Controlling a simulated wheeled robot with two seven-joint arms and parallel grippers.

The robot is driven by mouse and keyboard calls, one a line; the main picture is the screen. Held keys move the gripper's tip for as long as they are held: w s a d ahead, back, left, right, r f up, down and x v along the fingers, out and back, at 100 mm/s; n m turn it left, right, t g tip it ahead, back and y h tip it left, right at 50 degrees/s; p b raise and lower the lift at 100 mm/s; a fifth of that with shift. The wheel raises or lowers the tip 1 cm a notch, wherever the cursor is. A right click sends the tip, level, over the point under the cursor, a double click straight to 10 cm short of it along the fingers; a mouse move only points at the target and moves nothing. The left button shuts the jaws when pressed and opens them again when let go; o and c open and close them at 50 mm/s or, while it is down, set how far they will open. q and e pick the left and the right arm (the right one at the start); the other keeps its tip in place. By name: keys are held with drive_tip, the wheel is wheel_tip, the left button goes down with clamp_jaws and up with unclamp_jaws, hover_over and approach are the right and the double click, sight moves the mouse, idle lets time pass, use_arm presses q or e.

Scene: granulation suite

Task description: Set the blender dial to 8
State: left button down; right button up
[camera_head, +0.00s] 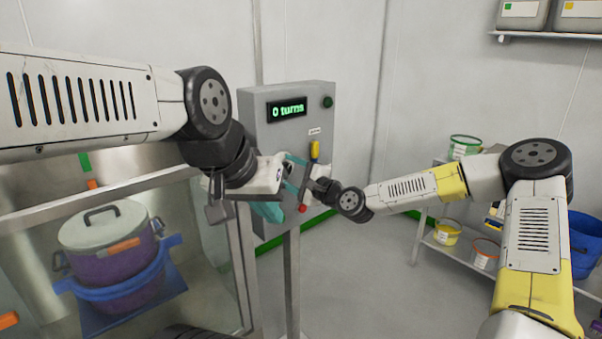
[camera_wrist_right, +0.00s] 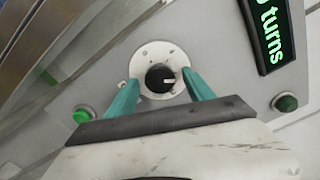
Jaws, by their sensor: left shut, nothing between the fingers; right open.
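The blender dial (camera_wrist_right: 158,79) is a black round knob on a pale round plate, with a white pointer mark towards the right of the right wrist view. I cannot read any numbers around it. My right gripper (camera_wrist_right: 163,82) is open, its teal fingers on either side of the knob; I cannot tell whether they touch it. In the head view the arms hide the dial. My left gripper (camera_head: 268,212) is shut and empty in front of the grey control panel (camera_head: 297,92). The display (camera_head: 286,108) reads "0 turns".
A lit green button (camera_wrist_right: 82,115) shows in the wrist view. A lidded purple pot (camera_head: 105,240) stands at left; a shelf with tubs (camera_head: 447,232) is at right.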

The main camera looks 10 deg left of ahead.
drive_tip(key=v, duration=0.7)
drive_tip(key=shift+s+d, duration=0.25)
drive_tip(key=shift+d, duration=0.05)
drive_tip(key=s+d+f+n+g+h, duration=0.1)
drive_tip(key=s+f+n+g+h, duration=0.35)
drive_tip(key=f+n, duration=0.2)
drive_tip(key=s+d+n+h, duration=0.3)
drive_tip(key=d+h, duration=0.1)
drive_tip(key=d, duration=0.4)
drive_tip(key=s+d+r+n+h, duration=0.1)
drive_tip(key=s+d+r+h, duration=0.1)
drive_tip(key=s+d+r, duration=0.5)
drive_tip(key=s+d+r+n+h, duration=0.1)
drive_tip(key=s+d+r+h, duration=0.3)
drive_tip(key=d, duration=0.4)
drive_tip(key=s+d+r+y, duration=0.2)
drive_tip(key=s+r, duration=0.2)
drive_tip(key=s, duration=0.5)
drive_tip(key=shift+s+d+n, duration=0.35)
drive_tip(key=shift+s+n, duration=0.05)
drive_tip(key=shift+n, duration=0.05)
